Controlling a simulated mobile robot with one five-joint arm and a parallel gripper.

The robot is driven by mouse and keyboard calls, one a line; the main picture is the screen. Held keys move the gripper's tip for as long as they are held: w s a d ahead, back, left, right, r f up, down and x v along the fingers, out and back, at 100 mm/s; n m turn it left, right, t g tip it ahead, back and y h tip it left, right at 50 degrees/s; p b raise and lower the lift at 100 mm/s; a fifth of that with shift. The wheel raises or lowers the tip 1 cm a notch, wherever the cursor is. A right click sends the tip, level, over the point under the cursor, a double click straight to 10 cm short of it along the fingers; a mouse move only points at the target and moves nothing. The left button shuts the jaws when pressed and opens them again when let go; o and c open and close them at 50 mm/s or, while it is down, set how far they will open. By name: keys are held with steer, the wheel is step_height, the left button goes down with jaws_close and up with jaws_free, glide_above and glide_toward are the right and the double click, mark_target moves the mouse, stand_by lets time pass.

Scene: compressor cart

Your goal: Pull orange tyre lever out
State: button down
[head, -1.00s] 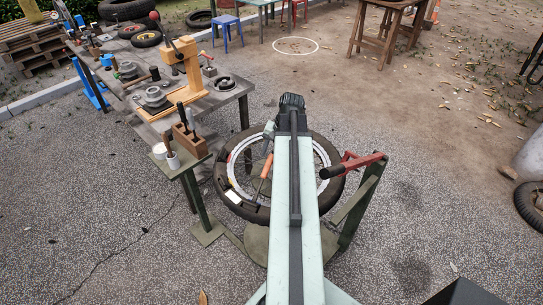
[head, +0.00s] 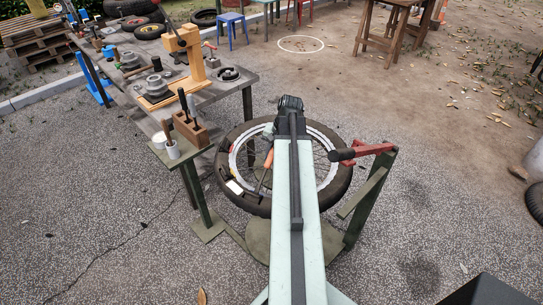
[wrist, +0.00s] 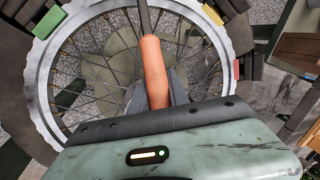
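The orange tyre lever shows in the wrist view as an orange handle (wrist: 153,70) with a dark shaft running up to the top edge. In the head view its handle (head: 268,158) is just left of my arm, over the wheel (head: 231,145). My gripper (wrist: 156,92) is at the lower end of the handle, with dark finger parts on both sides of it. Whether the fingers press on the handle is not clear. My arm hides most of the gripper in the head view. The pale rim (wrist: 42,88) and spokes lie behind the lever.
A red clamp arm (head: 372,150) with a black grip reaches over the wheel's right side. A wooden block with tools (head: 190,131) stands on a small green stand at left. The workbench (head: 235,88) is behind it. Paved ground is open at front left.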

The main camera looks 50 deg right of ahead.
steer(key=shift+r, duration=0.1)
stand_by(0.3)
steer(key=shift+w+d+r+p, duration=0.2)
steer(key=shift+d+r+p, duration=0.35)
steer(key=shift+d, duration=0.2)
steer(key=shift+w+d+r+p, duration=0.15)
steer(key=shift+d+r+p, duration=0.35)
steer(key=shift+d, duration=0.2)
steer(key=shift+w+d+r+p, duration=0.2)
steer(key=shift+d+r+p, duration=0.3)
steer(key=shift+d, duration=0.25)
step_height(320, 180, up, 5)
steer(key=p, duration=0.5)
